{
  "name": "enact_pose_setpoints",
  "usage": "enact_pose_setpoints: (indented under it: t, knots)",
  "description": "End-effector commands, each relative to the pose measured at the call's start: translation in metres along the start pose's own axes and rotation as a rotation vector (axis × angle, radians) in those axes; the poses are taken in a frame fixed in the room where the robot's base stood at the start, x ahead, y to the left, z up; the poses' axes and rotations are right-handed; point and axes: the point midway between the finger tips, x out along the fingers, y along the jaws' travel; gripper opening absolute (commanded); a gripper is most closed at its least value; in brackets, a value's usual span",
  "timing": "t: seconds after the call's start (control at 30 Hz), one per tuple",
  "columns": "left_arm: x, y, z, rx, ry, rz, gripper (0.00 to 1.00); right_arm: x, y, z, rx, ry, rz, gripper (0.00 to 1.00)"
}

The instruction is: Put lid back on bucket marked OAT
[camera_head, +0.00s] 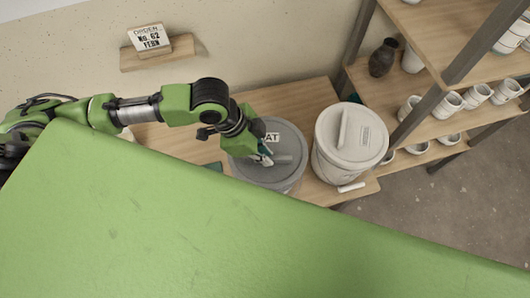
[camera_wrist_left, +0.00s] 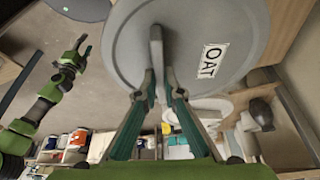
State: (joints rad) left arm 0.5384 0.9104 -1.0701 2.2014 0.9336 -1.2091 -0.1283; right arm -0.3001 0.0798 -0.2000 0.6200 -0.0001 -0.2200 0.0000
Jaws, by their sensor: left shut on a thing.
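The grey lid marked OAT (camera_head: 288,135) is in my left gripper (camera_head: 264,157), whose fingers are shut on its raised bar handle. In the left wrist view the lid (camera_wrist_left: 240,25) fills the top, the handle (camera_wrist_left: 156,50) between the fingertips (camera_wrist_left: 160,80). In the head view the lid lies over the grey bucket (camera_head: 272,186), whose side shows below it. Whether the lid is seated or just above the rim cannot be told. My right gripper (camera_wrist_left: 82,44) shows small at the left of the wrist view, its jaws unclear.
A pale bucket with a lid (camera_head: 345,165) stands close to the right on the wooden table (camera_head: 300,97). A white stick (camera_head: 351,187) lies by its base. A shelf rack (camera_head: 440,125) with cups and a dark vase (camera_head: 383,58) is at the right. A sign (camera_head: 150,38) is on the wall ledge.

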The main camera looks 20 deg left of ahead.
Motion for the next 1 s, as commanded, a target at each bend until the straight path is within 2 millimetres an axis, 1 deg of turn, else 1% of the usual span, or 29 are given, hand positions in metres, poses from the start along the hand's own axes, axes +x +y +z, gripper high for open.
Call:
enact_pose_setpoints:
  t: [0.27, 0.63, 1.0]
  knots:
    - [0.0009, 0.0001, 0.0003, 0.0, 0.0, 0.0, 0.0, -0.0008, 0.0001, 0.0001, 0.0, 0.0, 0.0, 0.4]
    - [0.007, -0.0001, 0.0029, 0.0, 0.0, 0.0, 0.0, -0.0032, 0.0002, 0.0, 0.0, 0.0, 0.0, 0.4]
    - [0.0072, -0.0002, 0.003, 0.0, 0.0, -0.001, 0.0, -0.0031, 0.0002, -0.0001, 0.0, 0.0, 0.0, 0.4]
